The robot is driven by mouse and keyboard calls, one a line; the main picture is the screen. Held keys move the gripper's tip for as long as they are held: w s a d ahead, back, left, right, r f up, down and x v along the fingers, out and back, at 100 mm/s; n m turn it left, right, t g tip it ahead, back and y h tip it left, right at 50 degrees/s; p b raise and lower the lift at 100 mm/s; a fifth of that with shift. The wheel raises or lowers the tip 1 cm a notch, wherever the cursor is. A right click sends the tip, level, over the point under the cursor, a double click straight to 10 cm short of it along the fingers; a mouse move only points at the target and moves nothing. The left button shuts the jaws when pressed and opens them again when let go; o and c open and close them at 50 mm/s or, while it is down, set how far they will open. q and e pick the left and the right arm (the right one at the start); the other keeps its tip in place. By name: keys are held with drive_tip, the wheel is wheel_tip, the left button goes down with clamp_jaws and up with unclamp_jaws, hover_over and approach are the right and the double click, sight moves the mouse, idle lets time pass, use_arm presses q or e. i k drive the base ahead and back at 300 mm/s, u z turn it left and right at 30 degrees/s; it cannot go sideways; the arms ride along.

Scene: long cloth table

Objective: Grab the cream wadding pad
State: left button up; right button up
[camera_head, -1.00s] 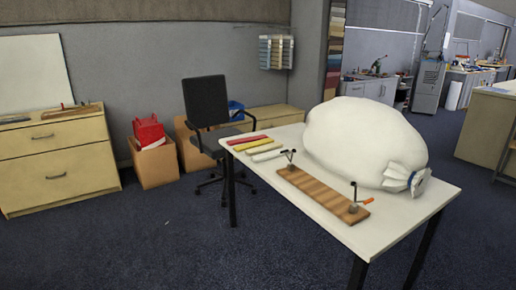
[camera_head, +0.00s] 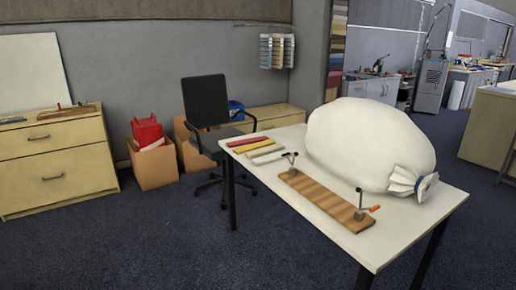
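Several flat pads lie side by side at the far left end of the white table (camera_head: 325,236): a red one (camera_head: 245,140), a yellow one (camera_head: 254,145) and a pale cream one (camera_head: 263,151). Another whitish strip (camera_head: 268,158) lies just in front of the cream pad. At this size I cannot tell surely which of the two pale pieces is the cream wadding pad. Neither of my grippers is in view.
A big stuffed white sack (camera_head: 370,145), tied at its right end, fills the table's right side. A wooden board with metal clamps (camera_head: 325,200) lies along the front. A black office chair (camera_head: 207,105) stands behind the table's left end. The floor in front is clear.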

sight(256, 153)
drive_tip(key=u, duration=0.3)
drive_tip(key=i, duration=2.2)
drive_tip(key=u, duration=0.05)
